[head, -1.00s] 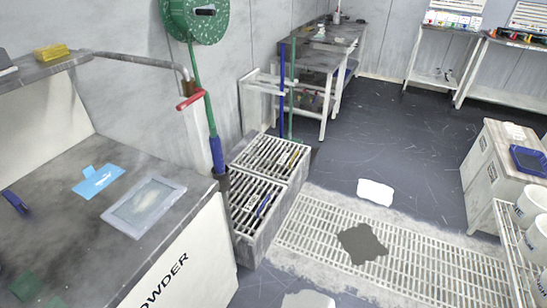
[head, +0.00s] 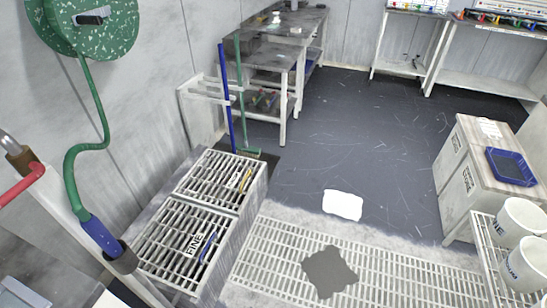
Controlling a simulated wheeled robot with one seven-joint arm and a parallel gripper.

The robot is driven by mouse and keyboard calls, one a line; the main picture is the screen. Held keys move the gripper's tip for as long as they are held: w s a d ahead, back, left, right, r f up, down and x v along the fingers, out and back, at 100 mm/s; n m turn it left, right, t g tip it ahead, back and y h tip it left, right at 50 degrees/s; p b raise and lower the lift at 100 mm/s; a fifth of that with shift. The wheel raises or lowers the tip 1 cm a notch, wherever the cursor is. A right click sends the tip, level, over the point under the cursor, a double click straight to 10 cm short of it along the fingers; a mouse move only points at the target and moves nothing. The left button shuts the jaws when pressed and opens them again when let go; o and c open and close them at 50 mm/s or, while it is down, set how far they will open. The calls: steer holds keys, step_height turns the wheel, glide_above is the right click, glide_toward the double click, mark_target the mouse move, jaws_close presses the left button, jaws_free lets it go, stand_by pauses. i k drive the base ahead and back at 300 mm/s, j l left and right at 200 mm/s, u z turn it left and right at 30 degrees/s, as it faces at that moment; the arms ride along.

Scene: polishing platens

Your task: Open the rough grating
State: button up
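A long grey trough (head: 251,203) stands against the left wall, topped by two slatted metal gratings side by side. The near grating (head: 183,243) lies flat and carries a label reading FINE, with a blue item by it. The far grating (head: 212,178) also lies flat, with a small label and a yellowish item near its right side. Its label is too small to read, so I cannot confirm from the lettering that it is the rough one. Both gratings look closed. My gripper is not in view.
A green hose reel (head: 88,22) hangs on the left wall, its hose ending in a blue nozzle (head: 100,236) beside the trough. A floor grate (head: 390,272) with a dark patch (head: 329,271) lies right of the trough. A white sheet (head: 342,205) lies on open dark floor.

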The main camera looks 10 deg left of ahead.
mark_target(235, 177)
steer(key=i+l, duration=0.1)
steer(key=i, duration=0.7)
steer(key=i+u, duration=0.15)
steer(key=i, duration=0.7)
steer(key=i+l+u, duration=0.1)
steer(key=i+u, duration=0.25)
steer(key=u, duration=0.15)
steer(key=i+l+u, duration=0.25)
steer(key=u, duration=0.25)
steer(key=i+l+u, duration=0.35)
steer(key=u, duration=0.15)
steer(key=i+l+u, duration=0.15)
steer(key=l+u, duration=0.35)
steer(key=i+l+u, duration=0.1)
steer(key=l+u, duration=0.85)
steer(key=l, duration=0.1)
